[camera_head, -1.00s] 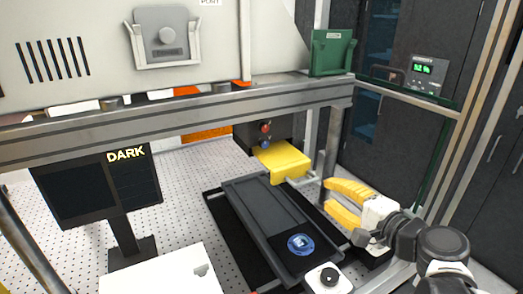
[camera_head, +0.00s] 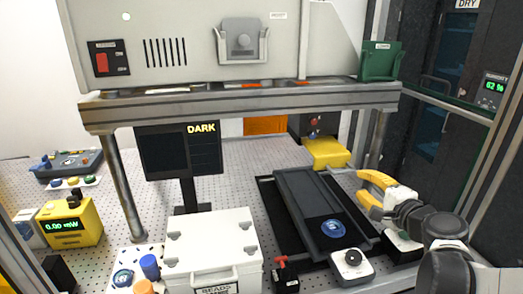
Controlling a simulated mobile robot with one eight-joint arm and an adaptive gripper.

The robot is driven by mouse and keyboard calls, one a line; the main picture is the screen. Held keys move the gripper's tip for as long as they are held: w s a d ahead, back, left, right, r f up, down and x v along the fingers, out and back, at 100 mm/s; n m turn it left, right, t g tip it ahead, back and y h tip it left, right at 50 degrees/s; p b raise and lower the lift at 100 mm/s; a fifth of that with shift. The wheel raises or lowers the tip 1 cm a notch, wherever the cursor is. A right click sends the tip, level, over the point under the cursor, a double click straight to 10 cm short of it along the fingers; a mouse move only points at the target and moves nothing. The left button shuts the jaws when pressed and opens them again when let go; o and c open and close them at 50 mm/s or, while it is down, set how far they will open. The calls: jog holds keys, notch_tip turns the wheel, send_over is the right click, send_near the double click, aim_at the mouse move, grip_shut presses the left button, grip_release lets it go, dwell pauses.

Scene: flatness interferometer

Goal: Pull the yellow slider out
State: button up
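The yellow slider (camera_head: 328,153) is a flat yellow block at the back right of the bench, below a dark housing. It lies beyond the far end of a long grey rail. My gripper (camera_head: 360,185) has yellow fingers and is in front of the slider and to its right, beside the rail. The fingers are apart with nothing visible between them. The gripper is not touching the slider.
The grey rail (camera_head: 300,196) with a blue disc (camera_head: 333,228) lies on a black base. A metal crossbeam (camera_head: 240,108) spans above, with a post (camera_head: 375,143) near my gripper. A white box (camera_head: 210,248) stands front centre, with a yellow meter (camera_head: 70,224) at left.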

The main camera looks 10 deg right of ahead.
aim_at(345, 172)
jog(key=b+x, duration=0.1)
jog(key=x, duration=0.4)
jog(key=b+x, duration=0.1)
jog(key=x, duration=0.4)
jog(key=shift+w+d+f, duration=0.1)
jog(key=shift+w+d, duration=0.1)
jog(key=shift+w, duration=0.15)
grip_shut()
